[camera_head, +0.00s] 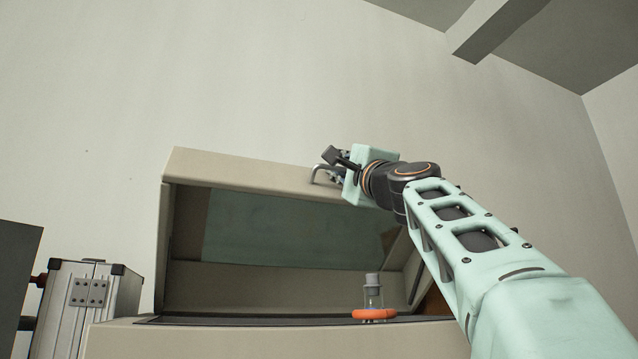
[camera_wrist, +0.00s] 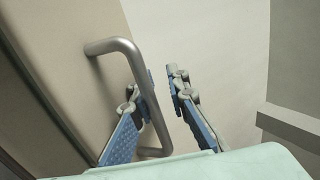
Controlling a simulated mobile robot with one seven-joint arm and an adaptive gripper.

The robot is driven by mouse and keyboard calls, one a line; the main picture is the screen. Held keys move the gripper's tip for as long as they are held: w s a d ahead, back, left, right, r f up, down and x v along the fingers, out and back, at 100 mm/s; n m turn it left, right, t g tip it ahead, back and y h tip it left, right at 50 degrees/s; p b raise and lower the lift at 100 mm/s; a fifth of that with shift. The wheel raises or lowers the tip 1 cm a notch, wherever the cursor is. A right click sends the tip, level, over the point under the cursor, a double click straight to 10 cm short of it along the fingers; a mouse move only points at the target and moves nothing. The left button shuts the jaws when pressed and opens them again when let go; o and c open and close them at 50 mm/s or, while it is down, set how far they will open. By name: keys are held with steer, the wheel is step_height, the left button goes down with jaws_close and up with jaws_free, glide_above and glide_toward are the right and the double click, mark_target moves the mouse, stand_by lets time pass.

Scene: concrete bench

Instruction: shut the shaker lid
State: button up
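The shaker lid (camera_head: 245,170) is raised open, a beige hood over the shaker body (camera_head: 270,340), with a dark window panel inside. Its bent metal handle (camera_head: 322,168) is at the upper edge. In the wrist view the handle (camera_wrist: 127,58) stands out from the lid face (camera_wrist: 60,50). My gripper (camera_head: 333,163) is at the lid's upper right, beside the handle. In the wrist view my gripper (camera_wrist: 162,78) has its fingers apart. The bar crosses close to the left finger; whether they touch I cannot tell.
A clear flask (camera_head: 373,296) with a grey cap and orange ring stands in the shaker opening. A silver case (camera_head: 75,310) and a dark panel (camera_head: 15,280) are at the left. The wall above the lid is clear.

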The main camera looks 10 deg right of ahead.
stand_by(0.3)
steer(key=shift+s+d+f+b, duration=0.15)
steer(key=shift+s+f+b, duration=0.65)
steer(key=shift+b, duration=0.25)
steer(key=f+b+v, duration=0.1)
steer(key=b+v, duration=0.7)
steer(key=v, duration=0.2)
steer(key=shift+w, duration=0.25)
stand_by(0.5)
